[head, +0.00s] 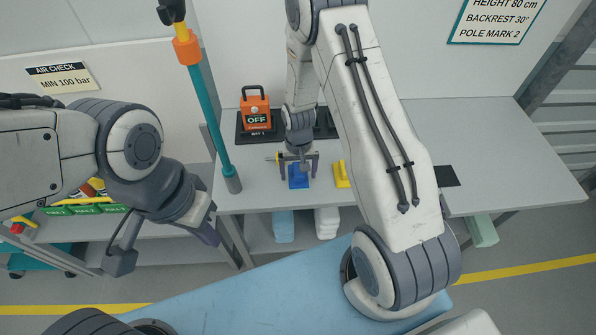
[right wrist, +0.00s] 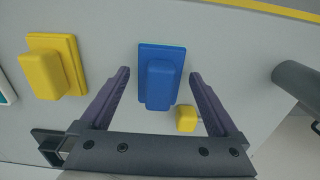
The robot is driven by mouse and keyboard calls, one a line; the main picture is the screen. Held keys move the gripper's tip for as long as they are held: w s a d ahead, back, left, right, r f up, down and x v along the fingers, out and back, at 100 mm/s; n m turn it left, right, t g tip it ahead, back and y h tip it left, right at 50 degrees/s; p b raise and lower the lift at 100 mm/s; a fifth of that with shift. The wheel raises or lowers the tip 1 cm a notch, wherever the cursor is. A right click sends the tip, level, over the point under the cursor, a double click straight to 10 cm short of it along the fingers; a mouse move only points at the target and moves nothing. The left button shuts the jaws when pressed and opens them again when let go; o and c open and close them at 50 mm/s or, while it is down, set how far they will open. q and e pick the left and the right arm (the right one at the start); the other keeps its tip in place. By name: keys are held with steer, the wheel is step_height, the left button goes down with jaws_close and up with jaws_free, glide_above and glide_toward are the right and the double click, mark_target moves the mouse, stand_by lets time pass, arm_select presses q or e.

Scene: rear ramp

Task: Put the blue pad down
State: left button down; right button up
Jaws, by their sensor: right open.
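The blue pad (head: 298,182) rests on the grey bench top, below my right gripper (head: 299,163). In the right wrist view the blue pad (right wrist: 161,75) has a raised grip block on a flat base. It lies between the two spread fingers of my right gripper (right wrist: 160,76), with a gap on each side. The right gripper is open and does not visibly touch it. My left gripper (head: 206,232) hangs at the left, in front of the bench and away from the pad; its fingers are seen edge-on and their opening is unclear.
A yellow pad (head: 341,175) lies right of the blue one, and a small yellow block (right wrist: 186,119) sits close by it. An orange unit marked OFF (head: 256,108) stands behind. A teal pole (head: 213,115) rises at the left. The bench's right side is mostly clear.

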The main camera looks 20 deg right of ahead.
mark_target(298, 172)
steer(key=shift+r, duration=0.65)
step_height(298, 172, up, 11)
steer(key=b, duration=0.2)
steer(key=s+a+r+n, duration=0.5)
steer(key=s+a+r, duration=0.3)
steer(key=s+a, duration=0.25)
steer(key=s+a+r+n, duration=0.1)
steer(key=s+r+n, duration=0.1)
steer(key=s, duration=0.4)
steer(key=s+a+r+n+y, duration=0.1)
steer(key=s+a+n, duration=0.1)
steer(key=s, duration=0.4)
steer(key=shift+s+a+r+n, duration=0.3)
steer(key=shift+s+r+n, duration=0.05)
steer(key=shift+n, duration=0.45)
